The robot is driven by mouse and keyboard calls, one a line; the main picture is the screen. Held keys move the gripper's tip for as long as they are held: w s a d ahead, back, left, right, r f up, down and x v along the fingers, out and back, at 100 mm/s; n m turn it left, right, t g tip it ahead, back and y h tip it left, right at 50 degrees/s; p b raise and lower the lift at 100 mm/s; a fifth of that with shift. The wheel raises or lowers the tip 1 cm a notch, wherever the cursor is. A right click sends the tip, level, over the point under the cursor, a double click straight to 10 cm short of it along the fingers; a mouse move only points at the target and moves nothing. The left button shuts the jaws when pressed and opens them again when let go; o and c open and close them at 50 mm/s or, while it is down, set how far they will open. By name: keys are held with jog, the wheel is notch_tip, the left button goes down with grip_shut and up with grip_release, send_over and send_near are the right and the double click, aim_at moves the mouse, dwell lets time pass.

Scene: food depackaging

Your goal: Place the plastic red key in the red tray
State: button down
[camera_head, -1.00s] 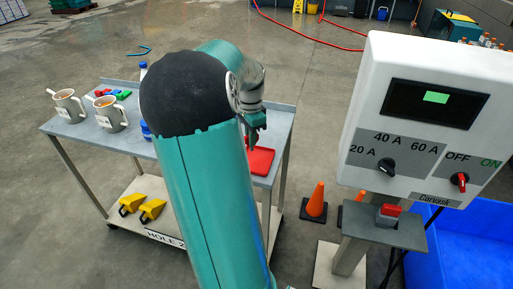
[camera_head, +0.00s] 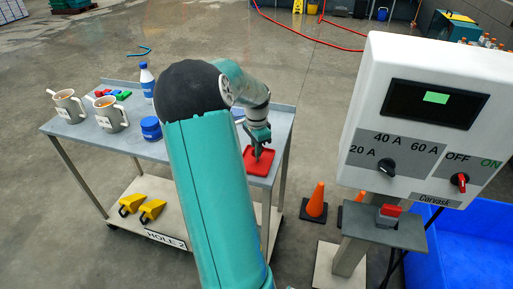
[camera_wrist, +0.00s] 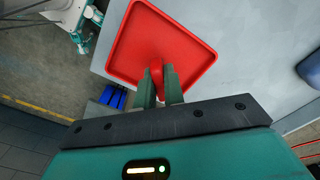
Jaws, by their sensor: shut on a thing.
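The red tray (camera_head: 250,171) lies flat on the right part of the grey table. It fills the upper middle of the wrist view (camera_wrist: 195,25). My gripper (camera_head: 258,149) points down over the tray. In the wrist view, its two green fingers (camera_wrist: 159,80) are shut on a small red object, which appears to be the plastic red key (camera_wrist: 157,69). The key is red against red and partly hidden by the fingers. I cannot tell whether it touches the tray.
On the table stand two cups (camera_head: 110,115), a blue jar (camera_head: 151,128), a bottle (camera_head: 147,82) and small coloured pieces (camera_head: 122,95). A white control panel (camera_head: 420,115) rises at the right. Orange cones (camera_head: 316,200) stand on the floor beside the table.

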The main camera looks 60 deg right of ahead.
jog(key=c, duration=1.5)
grip_release()
notch_tip(320, 180, up, 12)
jog(key=shift+r, duration=0.2)
